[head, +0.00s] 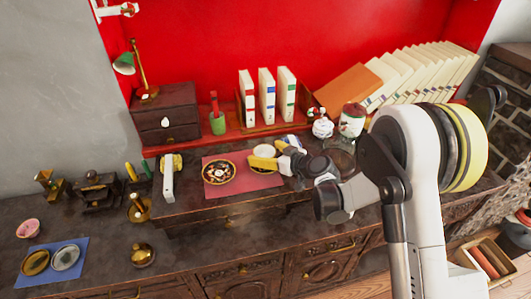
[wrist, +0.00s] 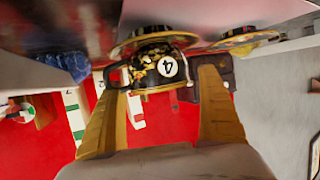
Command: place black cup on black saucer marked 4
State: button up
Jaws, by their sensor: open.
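The black cup (wrist: 160,68), with gold patches and a white 4 disc, shows upside down in the tilted wrist view. Its base meets a gold-rimmed saucer (wrist: 124,47); whether that saucer bears a number is hidden. In the head view the cup's pale inside (head: 262,150) shows beside my fingers, over the pink mat. A second gold-rimmed dark saucer (head: 219,171) with a white mark lies to the left; it also shows in the wrist view (wrist: 245,38). My gripper (wrist: 163,95) is open, with one yellow finger on each side of the cup; contact is unclear.
The pink mat (head: 212,187) lies on the raised shelf. Upright books (head: 267,95) and a jar (head: 351,121) stand behind. A blue mat (head: 77,274) with two small dishes lies at far left. A brass bowl (head: 142,254) sits on the lower counter.

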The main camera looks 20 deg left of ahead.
jog(key=shift+r, duration=0.25)
jog(key=p+v, duration=0.2)
jog(key=v, duration=1)
jog(key=shift+p, duration=0.35)
jog(key=s+d+r+m+h, duration=0.2)
jog(key=d+r+m+h, duration=0.1)
jog(key=d+r, duration=0.4)
jog(key=s+d+r+m+h, duration=0.3)
jog(key=s+d+m+h, duration=0.1)
jog(key=s+d, duration=0.7)
jog(key=s+d+r+m+h, duration=0.3)
jog(key=s+d+m+h, duration=0.1)
jog(key=s+d, duration=0.7)
jog(key=shift+s+d+m+h, duration=0.3)
jog(key=shift+d+m+h, duration=0.1)
jog(key=shift+d, duration=0.6)
jog(key=shift+a+r, duration=0.1)
jog(key=shift+a, duration=0.05)
